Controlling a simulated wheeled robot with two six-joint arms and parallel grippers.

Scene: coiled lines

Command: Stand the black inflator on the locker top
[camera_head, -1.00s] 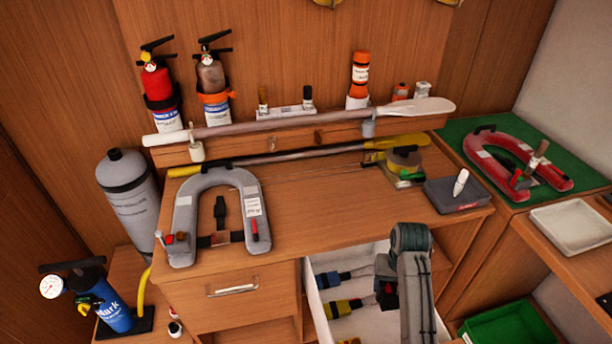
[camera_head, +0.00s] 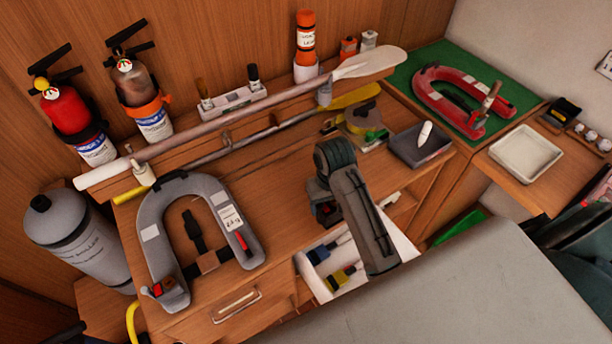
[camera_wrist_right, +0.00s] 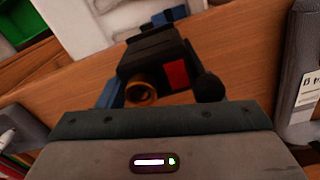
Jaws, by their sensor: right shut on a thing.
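The black inflator (camera_wrist_right: 158,65), with a red patch and a brass-coloured end, is in front of my right gripper in the right wrist view. In the head view my right gripper (camera_head: 326,212) is shut on it, near the front edge of the wooden locker top (camera_head: 285,165). My right arm hides much of the inflator, and its base is hard to make out. A blue inflator (camera_head: 322,250) and a yellow inflator (camera_head: 342,279) lie in the open drawer (camera_head: 312,285) below. My left gripper is out of view.
A grey horseshoe buoy (camera_head: 157,235) lies on the top's left part. A paddle (camera_head: 215,128) and a yellow-ended pole (camera_head: 350,98) run along the back. A reel (camera_head: 362,118) and a dark tray (camera_head: 420,148) stand at the right. Bare wood lies between.

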